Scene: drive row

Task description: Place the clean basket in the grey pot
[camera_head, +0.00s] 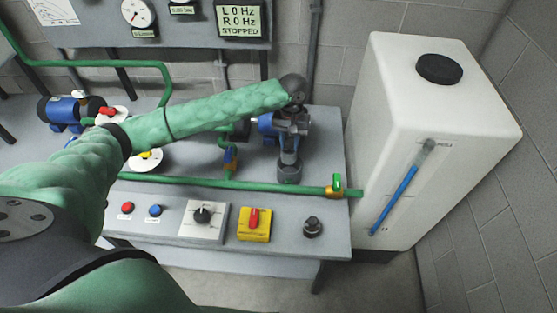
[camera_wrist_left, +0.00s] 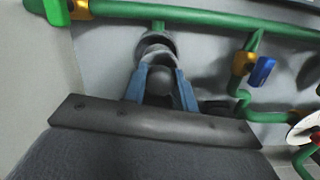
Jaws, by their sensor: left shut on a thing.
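My left gripper (camera_head: 289,143) reaches in from the left under a green sleeve and points down over the grey pot (camera_head: 289,173). In the left wrist view my left gripper (camera_wrist_left: 161,80) has its two blue-grey fingers shut on a dark grey rounded thing (camera_wrist_left: 160,80), which appears to be the clean basket. Round grey rims (camera_wrist_left: 157,42) show just beyond the fingertips, in line with the pot. The gripper hides most of the basket and the pot's mouth, so I cannot tell how far in the basket sits. My right gripper is out of view.
A green pipe with a green-handled valve (camera_head: 337,184) runs along the bench to a white tank (camera_head: 400,120) at the right. A blue pump (camera_head: 267,124) is close behind. A red-and-yellow switch (camera_head: 254,223) and a black knob (camera_head: 312,226) are in front. The display (camera_head: 240,19) reads STOPPED.

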